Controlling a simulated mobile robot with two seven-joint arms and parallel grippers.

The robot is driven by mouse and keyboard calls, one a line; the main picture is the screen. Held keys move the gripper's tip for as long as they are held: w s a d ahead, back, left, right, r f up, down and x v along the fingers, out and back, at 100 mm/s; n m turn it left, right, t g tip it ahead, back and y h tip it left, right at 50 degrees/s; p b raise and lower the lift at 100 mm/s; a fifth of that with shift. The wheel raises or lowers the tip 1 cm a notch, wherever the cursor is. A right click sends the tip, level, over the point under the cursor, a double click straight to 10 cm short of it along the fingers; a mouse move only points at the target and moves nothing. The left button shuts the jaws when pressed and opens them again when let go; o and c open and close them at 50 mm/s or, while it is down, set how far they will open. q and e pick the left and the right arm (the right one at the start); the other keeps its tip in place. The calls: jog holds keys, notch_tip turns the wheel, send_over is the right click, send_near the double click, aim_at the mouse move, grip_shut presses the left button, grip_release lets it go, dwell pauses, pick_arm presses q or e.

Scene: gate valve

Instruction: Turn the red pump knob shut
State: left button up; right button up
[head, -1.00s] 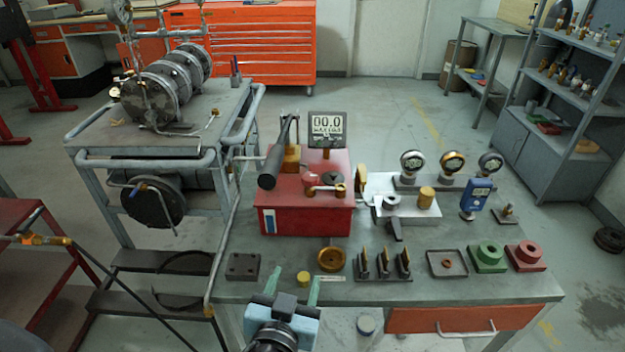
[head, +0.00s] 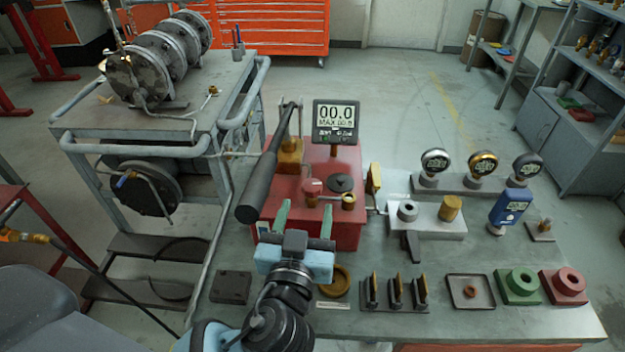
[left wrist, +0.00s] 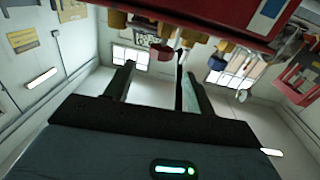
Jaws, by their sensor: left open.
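The red pump knob (head: 312,187) is a small red knob on a brass fitting at the front of the red pump box (head: 345,235). My left gripper (head: 305,216) is open and empty, in front of the knob on its near side, fingers pointing toward it. The two appear apart. In the left wrist view a red knob (left wrist: 160,52) shows just beyond the open fingertips, roughly between them. My right gripper is out of view.
A black pump handle (head: 265,175) slants up left of the knob. A display (head: 336,120) stands behind. A brass fitting (head: 349,201) is right of the knob. Gauges (head: 482,165), a blue meter (head: 510,208) and green and red blocks (head: 519,287) occupy the bench's right side.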

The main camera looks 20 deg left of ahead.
aim_at(311, 191)
pick_arm(q)
jog(key=w, duration=0.3)
jog(key=w+a+p, duration=0.1)
jog(key=w, duration=0.2)
jog(key=shift+a+r, duration=0.1)
jog(key=shift+w+a, duration=0.15)
jog(key=shift+w, duration=0.6)
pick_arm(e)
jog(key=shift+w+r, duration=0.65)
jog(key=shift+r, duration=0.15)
pick_arm(q)
jog(key=shift+c, duration=0.3)
jog(key=c, duration=0.9)
